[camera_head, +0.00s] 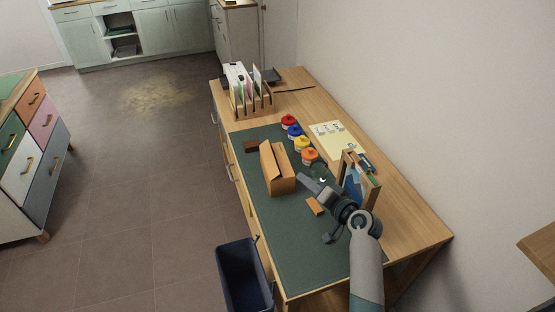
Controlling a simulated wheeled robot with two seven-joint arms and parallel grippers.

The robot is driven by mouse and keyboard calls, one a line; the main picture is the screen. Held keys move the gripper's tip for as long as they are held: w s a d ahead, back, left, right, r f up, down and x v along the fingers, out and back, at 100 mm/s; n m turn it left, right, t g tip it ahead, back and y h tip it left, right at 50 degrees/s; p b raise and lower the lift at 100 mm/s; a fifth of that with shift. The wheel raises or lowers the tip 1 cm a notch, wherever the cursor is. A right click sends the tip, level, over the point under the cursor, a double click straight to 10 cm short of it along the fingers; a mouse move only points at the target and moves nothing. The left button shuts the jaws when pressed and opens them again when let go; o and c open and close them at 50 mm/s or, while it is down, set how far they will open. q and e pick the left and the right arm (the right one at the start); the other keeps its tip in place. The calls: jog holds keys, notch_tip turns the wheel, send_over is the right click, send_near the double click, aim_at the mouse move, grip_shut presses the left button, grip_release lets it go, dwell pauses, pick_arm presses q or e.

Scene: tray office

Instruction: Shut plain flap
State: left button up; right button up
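A tan cardboard box (283,186) stands on the green desk mat (262,224). A flap (269,160) on its left side stands up, tilted, and another raised panel shows just right of it. I cannot tell from any marking which flap is the plain one. My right gripper (308,184) is just right of the box, over the mat, with its dark fingers pointing toward the box. A gap shows between it and the box; its finger opening is too small to judge. My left gripper is not in view.
Paint pots with red, blue, yellow and orange lids (295,131) stand behind the box. A small orange block (315,206) lies near my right gripper. A file rack (252,103) is at the back; a dark bin (243,277) stands beside the desk.

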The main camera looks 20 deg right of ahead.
jog(key=p, duration=0.2)
send_near(269, 159)
jog(key=w, duration=0.5)
jog(key=shift+f, duration=0.2)
jog(key=shift+w+a+f, duration=0.1)
jog(key=shift+w+f, duration=0.1)
jog(key=shift+w, duration=0.5)
grip_shut()
jog(key=shift+f, duration=0.1)
